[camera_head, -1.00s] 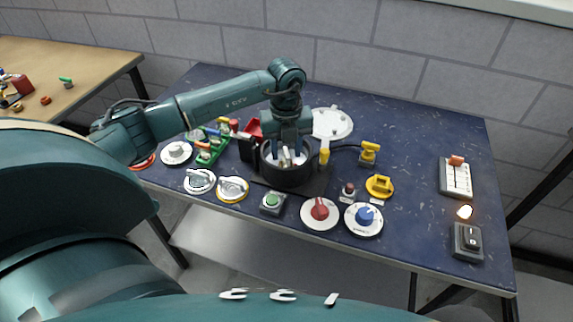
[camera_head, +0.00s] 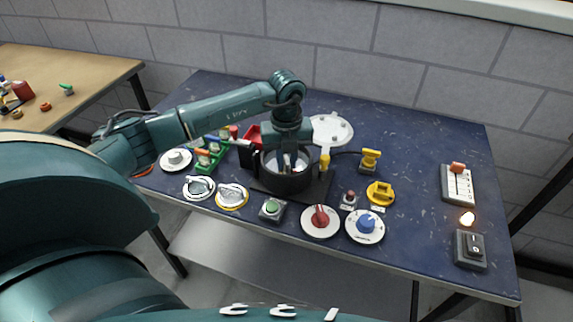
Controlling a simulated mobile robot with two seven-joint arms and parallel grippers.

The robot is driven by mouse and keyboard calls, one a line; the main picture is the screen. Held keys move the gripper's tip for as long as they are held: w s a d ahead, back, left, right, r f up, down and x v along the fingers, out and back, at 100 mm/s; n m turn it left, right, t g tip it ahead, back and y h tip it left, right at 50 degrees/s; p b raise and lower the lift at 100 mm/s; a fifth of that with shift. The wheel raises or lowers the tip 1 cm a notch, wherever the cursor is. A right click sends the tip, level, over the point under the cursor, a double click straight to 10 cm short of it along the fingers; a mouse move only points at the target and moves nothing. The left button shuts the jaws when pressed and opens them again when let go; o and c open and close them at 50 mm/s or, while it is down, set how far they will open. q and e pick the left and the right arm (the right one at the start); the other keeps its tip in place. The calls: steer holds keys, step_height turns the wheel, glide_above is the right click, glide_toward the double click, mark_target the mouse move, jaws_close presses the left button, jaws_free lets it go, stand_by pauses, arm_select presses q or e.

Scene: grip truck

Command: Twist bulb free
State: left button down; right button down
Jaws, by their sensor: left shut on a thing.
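My left gripper (camera_head: 287,163) points down into a round black open housing (camera_head: 287,183) near the middle of the blue table. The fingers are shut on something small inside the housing. The thing between them is mostly hidden by the fingers and the rim, so I cannot make out its shape. A glowing bulb (camera_head: 467,218) shows at the right side of the table, apart from my gripper. My right gripper does not show.
The blue table (camera_head: 400,130) holds a red knob (camera_head: 320,220), a blue knob (camera_head: 365,224), a green button (camera_head: 272,208), a yellow dial (camera_head: 380,193) and a black rocker switch (camera_head: 471,249). A green rack (camera_head: 208,158) stands left of the housing. The back right is clear.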

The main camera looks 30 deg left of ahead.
arm_select(q)
steer(key=shift+r+n+p, duration=0.15)
steer(key=shift+n+p, duration=0.15)
steer(key=shift+n, duration=0.2)
steer(key=n+p, duration=0.1)
steer(key=n, duration=0.2)
steer(key=shift+p, duration=0.35)
steer(key=n+p, duration=0.2)
steer(key=n, duration=0.1)
steer(key=shift+n, duration=0.4)
steer(key=n+p, duration=0.2)
steer(key=n, duration=0.2)
steer(key=n+p, duration=0.2)
steer(key=n, duration=0.1)
steer(key=shift+n+p, duration=0.4)
steer(key=shift+n, duration=0.1)
steer(key=c, duration=1.4)
jaws_free()
